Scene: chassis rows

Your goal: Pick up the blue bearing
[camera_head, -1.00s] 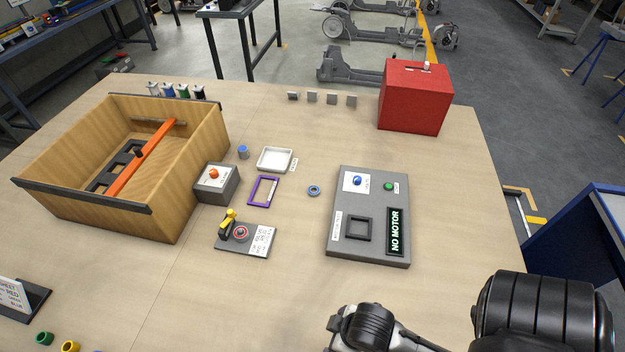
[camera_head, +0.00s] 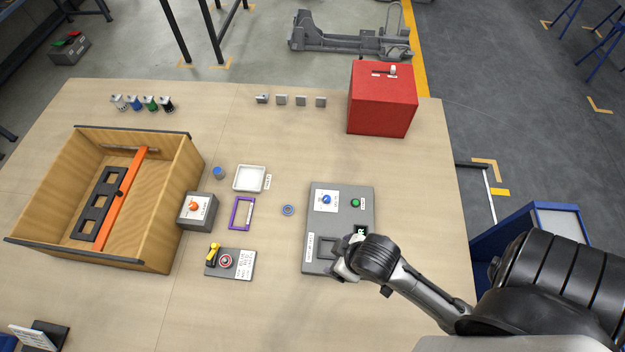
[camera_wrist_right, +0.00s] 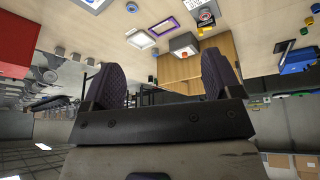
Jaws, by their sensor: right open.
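The blue bearing (camera_head: 288,210) is a small ring lying flat on the table, between the purple frame and the grey panel. A small bluish ring that looks like it shows near the top edge of the right wrist view (camera_wrist_right: 131,7). My left gripper is not in view.
The grey panel (camera_head: 340,194) stands right of the bearing. The purple frame (camera_head: 242,213), white tray (camera_head: 235,180), blue cylinder (camera_head: 218,172) and lever plate (camera_head: 240,266) lie left. A wooden crate (camera_head: 165,250) is far left; a red box (camera_head: 382,105) stands behind. Table around the bearing is clear.

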